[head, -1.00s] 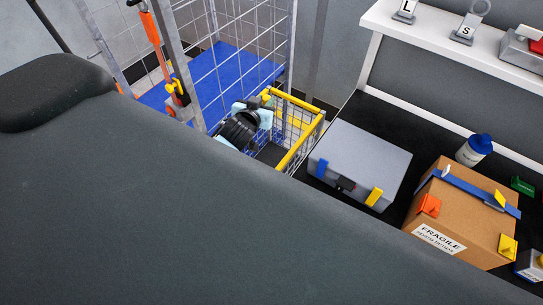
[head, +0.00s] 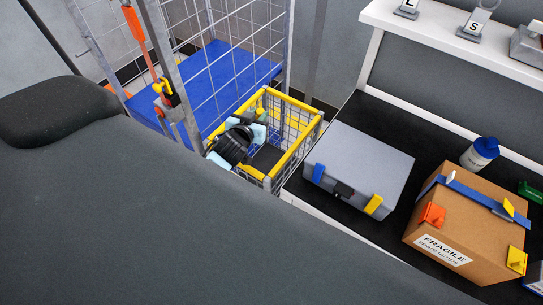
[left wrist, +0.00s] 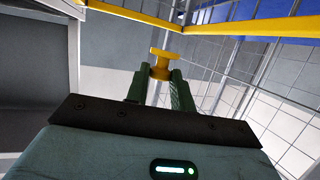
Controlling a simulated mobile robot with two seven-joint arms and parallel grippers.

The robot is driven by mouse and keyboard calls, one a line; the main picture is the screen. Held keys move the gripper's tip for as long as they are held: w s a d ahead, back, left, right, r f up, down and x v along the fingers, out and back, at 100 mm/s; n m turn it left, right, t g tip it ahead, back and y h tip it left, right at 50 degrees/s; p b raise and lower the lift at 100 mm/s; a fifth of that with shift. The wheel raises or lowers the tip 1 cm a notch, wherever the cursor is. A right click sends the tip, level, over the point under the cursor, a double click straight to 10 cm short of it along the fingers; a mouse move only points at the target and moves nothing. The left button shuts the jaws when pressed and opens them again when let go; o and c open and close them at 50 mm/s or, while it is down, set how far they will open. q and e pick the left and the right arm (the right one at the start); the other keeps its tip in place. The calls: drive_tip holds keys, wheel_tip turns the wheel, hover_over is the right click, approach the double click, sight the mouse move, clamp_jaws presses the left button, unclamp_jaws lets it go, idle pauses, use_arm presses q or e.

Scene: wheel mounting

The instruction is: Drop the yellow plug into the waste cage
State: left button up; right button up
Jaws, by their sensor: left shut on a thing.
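The yellow plug (left wrist: 161,66) is held between the dark green fingertips of my left gripper (left wrist: 158,80) in the left wrist view. In the head view my left gripper (head: 260,117) is over the waste cage (head: 297,153), a wire basket with a yellow rim, near its far left side. My dark wrist covers part of the cage's left side. The plug is too small to make out surely in the head view. The cage's yellow rim also shows in the left wrist view (left wrist: 262,26), beyond the plug. I cannot tell how far the plug is below or above the rim.
A tall wire trolley with a blue base (head: 226,76) stands behind the cage. To the right, a dark bench carries a grey case (head: 358,165), a cardboard box (head: 465,222) and a bottle (head: 480,153). A white shelf (head: 430,38) runs above it.

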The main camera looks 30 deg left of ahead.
use_arm(q)
drive_tip(key=shift+f, duration=0.1)
drive_tip(key=o, duration=1)
drive_tip(key=v, duration=0.7)
drive_tip(key=shift+s+d, duration=0.1)
drive_tip(key=shift+s, duration=0.25)
